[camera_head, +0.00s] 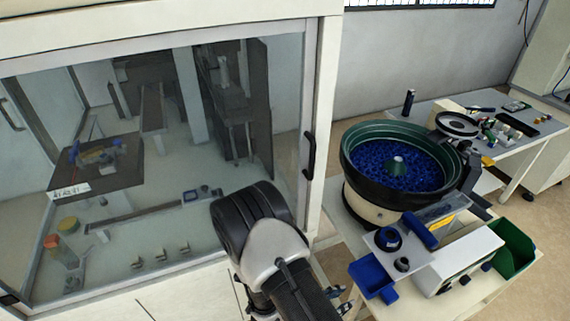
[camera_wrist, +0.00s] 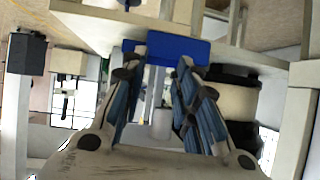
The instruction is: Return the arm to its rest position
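My arm (camera_head: 262,235) shows at the bottom middle of the head view, in front of the glass-fronted enclosure and left of the bowl feeder. My gripper (camera_wrist: 157,68) fills the lower middle of the wrist view. Its two fingers stand apart, with nothing held between them. A blue bin (camera_wrist: 178,48) shows beyond the fingertips; I cannot tell how far away it is. In the head view my gripper is mostly hidden behind my own arm.
The enclosure (camera_head: 322,100) stands at left, with a black door handle (camera_head: 309,153). The bowl feeder (camera_head: 362,196) holds many blue parts. A blue bin (camera_head: 372,276) and a green bin (camera_head: 513,250) sit near it. A cluttered table (camera_head: 535,143) stands behind at right.

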